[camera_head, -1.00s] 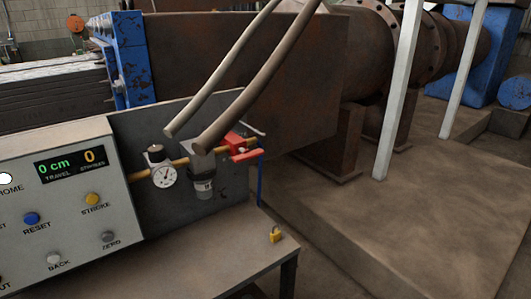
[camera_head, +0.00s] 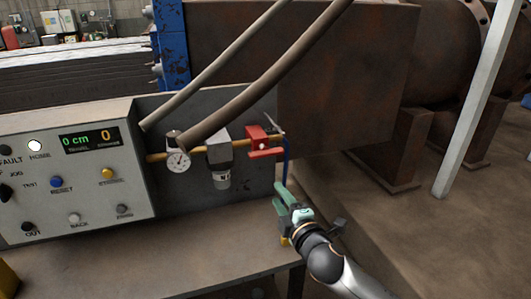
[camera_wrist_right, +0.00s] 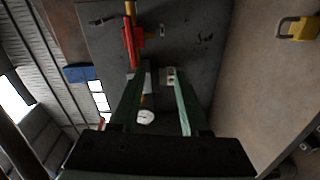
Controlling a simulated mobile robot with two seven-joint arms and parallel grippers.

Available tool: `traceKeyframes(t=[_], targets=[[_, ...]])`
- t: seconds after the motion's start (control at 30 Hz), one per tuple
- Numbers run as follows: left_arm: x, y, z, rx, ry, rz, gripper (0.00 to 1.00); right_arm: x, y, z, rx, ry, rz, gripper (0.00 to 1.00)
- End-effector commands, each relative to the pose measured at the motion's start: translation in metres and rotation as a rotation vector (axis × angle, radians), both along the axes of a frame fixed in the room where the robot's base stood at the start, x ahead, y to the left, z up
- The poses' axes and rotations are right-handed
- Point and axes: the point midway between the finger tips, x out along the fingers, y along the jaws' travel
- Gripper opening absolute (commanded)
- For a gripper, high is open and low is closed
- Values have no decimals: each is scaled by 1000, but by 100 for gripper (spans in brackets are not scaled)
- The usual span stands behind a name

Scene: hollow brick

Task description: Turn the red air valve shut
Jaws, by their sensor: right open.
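The red air valve (camera_head: 262,139) sits at the right end of a brass pipe on the dark panel. Its red handle (camera_head: 266,153) points sideways below the body. It also shows in the right wrist view (camera_wrist_right: 131,42), beyond the fingertips and a little left. My right gripper (camera_head: 281,191) has green fingers and is below and right of the valve, apart from it. In the right wrist view its fingers (camera_wrist_right: 155,78) are spread with nothing held between them. My left gripper is not in view.
A pressure gauge (camera_head: 178,161) and a filter (camera_head: 219,160) sit on the pipe left of the valve. A blue hose (camera_head: 287,160) hangs right of it. A yellow padlock (camera_wrist_right: 297,28) lies on the bench (camera_head: 190,251). The control box (camera_head: 72,175) stands at left.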

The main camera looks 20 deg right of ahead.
Motion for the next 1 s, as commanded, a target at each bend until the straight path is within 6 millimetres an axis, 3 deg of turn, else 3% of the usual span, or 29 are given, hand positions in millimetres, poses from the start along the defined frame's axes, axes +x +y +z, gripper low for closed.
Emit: traceKeyframes(t=[0.03, 0.1, 0.2, 0.37, 1.0], targets=[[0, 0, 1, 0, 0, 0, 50, 6, -3, 18, -49, -38, -5, 45], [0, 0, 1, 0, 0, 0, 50, 11, -6, 33, -96, -69, -13, 45], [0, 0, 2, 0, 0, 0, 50, 17, -8, 43, -129, -90, -21, 45], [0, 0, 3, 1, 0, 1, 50, 31, -8, 45, -132, -93, -22, 45], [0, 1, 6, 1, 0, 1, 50, 123, -4, 44, -128, -92, -21, 45]])
